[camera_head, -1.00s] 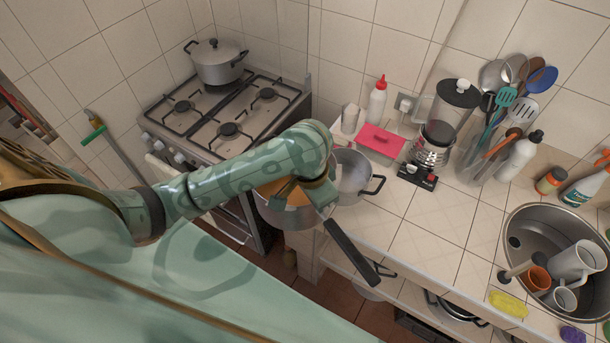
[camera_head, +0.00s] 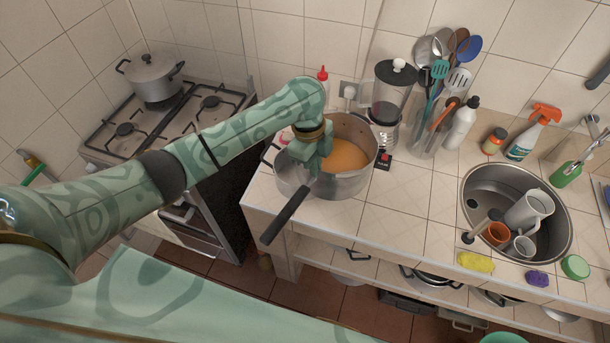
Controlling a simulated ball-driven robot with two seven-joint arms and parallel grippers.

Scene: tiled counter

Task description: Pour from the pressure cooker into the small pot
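The pressure cooker (camera_head: 343,187) is a grey metal pot with a long black handle (camera_head: 290,211) and orange liquid (camera_head: 346,156) inside. It is over the left end of the counter and looks near upright. My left gripper (camera_head: 314,170) reaches down at the handle end of its rim and appears shut on it; the fingertips are partly hidden. The small pot is mostly hidden behind the cooker; a dark loop handle (camera_head: 267,153) shows at the left. I cannot tell whether the cooker touches the small pot or the counter. My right gripper is not in view.
A stove (camera_head: 165,125) with a lidded pot (camera_head: 150,77) stands at the left. A blender (camera_head: 391,92), a red-capped bottle (camera_head: 322,76) and a utensil holder (camera_head: 428,125) stand behind. The sink (camera_head: 480,200) holds cups. The middle counter is clear.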

